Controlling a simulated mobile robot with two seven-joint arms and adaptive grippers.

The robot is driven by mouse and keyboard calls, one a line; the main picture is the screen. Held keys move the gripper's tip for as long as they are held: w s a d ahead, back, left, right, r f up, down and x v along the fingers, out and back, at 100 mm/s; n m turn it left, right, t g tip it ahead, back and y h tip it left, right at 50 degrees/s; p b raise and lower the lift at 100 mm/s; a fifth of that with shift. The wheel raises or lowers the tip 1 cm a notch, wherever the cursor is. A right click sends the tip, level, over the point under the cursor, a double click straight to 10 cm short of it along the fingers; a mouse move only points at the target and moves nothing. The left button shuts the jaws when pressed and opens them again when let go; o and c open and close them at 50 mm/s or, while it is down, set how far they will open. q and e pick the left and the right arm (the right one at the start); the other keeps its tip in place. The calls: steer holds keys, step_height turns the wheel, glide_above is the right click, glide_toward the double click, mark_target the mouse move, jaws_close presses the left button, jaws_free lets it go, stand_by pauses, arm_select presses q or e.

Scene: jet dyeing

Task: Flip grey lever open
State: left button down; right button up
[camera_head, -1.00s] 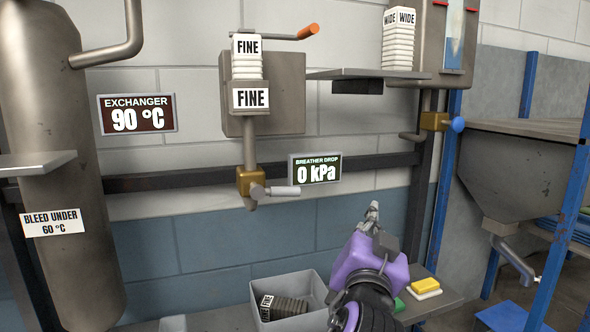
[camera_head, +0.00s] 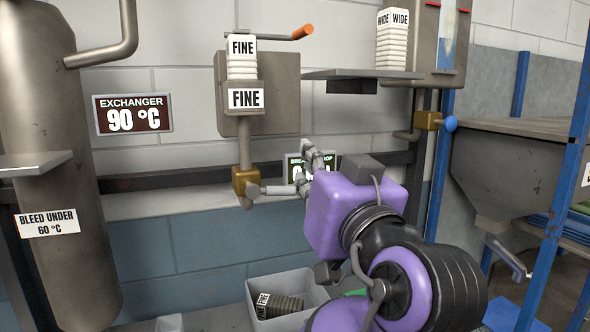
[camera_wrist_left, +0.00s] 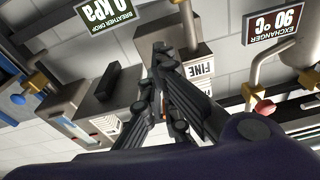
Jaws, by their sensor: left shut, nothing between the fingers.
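The grey lever (camera_head: 277,190) sticks out to the right, roughly level, from a brass valve (camera_head: 240,181) under the box labelled FINE (camera_head: 245,98). My left gripper (camera_head: 314,163) is shut and empty, at the right end of the lever, in front of the breather drop sign. It overlaps the lever's tip in the picture; I cannot tell whether they touch. In the left wrist view the shut left gripper (camera_wrist_left: 158,50) points toward the wall, and I cannot make out the lever. My right gripper is not in view.
The breather drop sign (camera_head: 293,160) is largely covered by my gripper. A grey bin (camera_head: 257,287) with dark ribbed pieces stands below. The exchanger tank (camera_head: 60,130) is at left. A shelf (camera_head: 350,74) juts out above right. The wall below the valve is clear.

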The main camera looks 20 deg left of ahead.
arm_select(q)
steer(key=r, duration=0.2)
glide_above(278, 191)
steer(key=d, duration=0.2)
step_height(278, 191, down, 4)
steer(key=shift+s+d+f+p, duration=0.15)
steer(key=shift+f+p, duration=0.05)
steer(key=shift+p, duration=0.2)
steer(key=shift+f, duration=0.1)
